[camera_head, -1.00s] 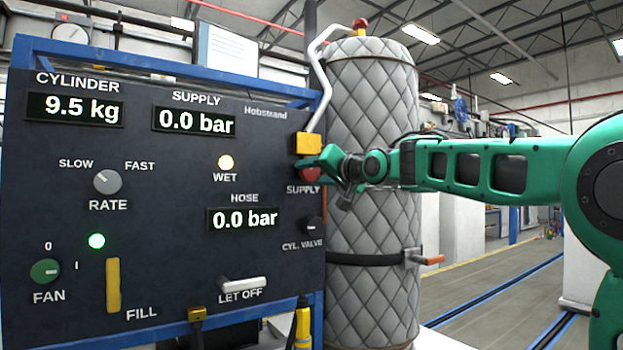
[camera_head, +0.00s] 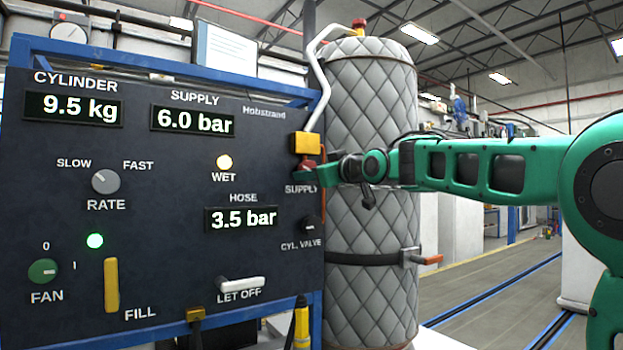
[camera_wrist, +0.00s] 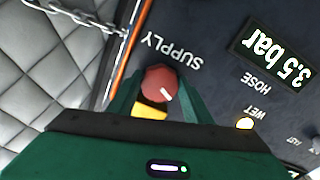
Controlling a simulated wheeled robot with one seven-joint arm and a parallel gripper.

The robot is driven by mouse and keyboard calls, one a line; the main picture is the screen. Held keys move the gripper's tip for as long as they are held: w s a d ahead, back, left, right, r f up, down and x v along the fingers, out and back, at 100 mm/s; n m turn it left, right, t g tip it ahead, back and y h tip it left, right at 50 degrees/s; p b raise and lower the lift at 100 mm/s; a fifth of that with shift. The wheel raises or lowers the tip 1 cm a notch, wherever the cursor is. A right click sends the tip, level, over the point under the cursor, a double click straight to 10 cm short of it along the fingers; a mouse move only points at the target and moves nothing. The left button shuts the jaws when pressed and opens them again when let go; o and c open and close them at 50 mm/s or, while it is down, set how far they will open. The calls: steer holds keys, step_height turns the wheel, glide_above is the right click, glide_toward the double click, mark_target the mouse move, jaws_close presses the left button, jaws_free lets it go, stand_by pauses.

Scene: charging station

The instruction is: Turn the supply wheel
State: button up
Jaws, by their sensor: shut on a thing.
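The supply wheel (camera_wrist: 158,82) is a red knob with a white mark, on the panel beside the SUPPLY label. My gripper (camera_wrist: 155,95) is shut on it, with a green finger on either side. In the head view the wheel (camera_head: 307,168) shows only in part, below a yellow block, and my gripper (camera_head: 330,172) reaches it from the right. The supply display (camera_head: 194,121) reads 6.0 bar. The hose display (camera_head: 243,219) reads 3.5 bar, and it also shows in the wrist view (camera_wrist: 283,53).
The dark panel (camera_head: 150,180) also carries a rate knob (camera_head: 105,181), a green fan knob (camera_head: 43,271), a yellow fill handle (camera_head: 111,285), a white let-off lever (camera_head: 242,284) and a cylinder valve knob (camera_head: 310,224). A quilted grey tank (camera_head: 370,215) stands close behind my gripper.

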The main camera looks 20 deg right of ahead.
steer(key=n, duration=0.5)
steer(key=shift+d+f, duration=0.1)
steer(key=shift+d, duration=0.1)
steer(key=shift+n, duration=0.3)
steer(key=o, duration=0.8)
steer(key=shift+w, duration=0.1)
steer(key=shift+a, duration=0.1)
steer(key=v, duration=1)
steer(key=shift+s, duration=0.35)
